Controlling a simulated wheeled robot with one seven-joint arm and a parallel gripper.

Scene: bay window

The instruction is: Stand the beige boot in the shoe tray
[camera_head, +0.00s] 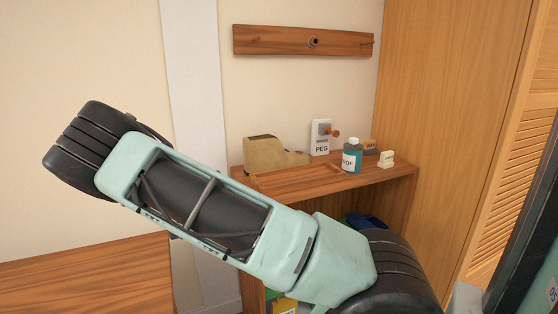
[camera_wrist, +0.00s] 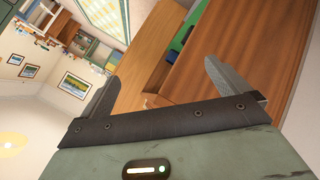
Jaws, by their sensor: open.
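The beige boot (camera_head: 272,155) is upright on the wooden shelf in the head view, its toe to the right. The shoe tray (camera_head: 300,186) is a low wooden-rimmed tray at the shelf's left front. The boot is at the tray's back left; I cannot tell whether its sole is inside the rim or behind it. My gripper (camera_wrist: 160,88) is open in the wrist view, its two fingers wide apart with nothing between them. The boot is not recognisable in the wrist view. My arm crosses the head view in front of the shelf's left part.
A bottle (camera_head: 352,156), a small cream block (camera_head: 386,159) and a brown tin (camera_head: 370,147) stand right of the tray. A white PEG box (camera_head: 320,138) stands behind. A peg rail (camera_head: 290,41) hangs above. A tall wooden panel (camera_head: 445,110) closes off the right.

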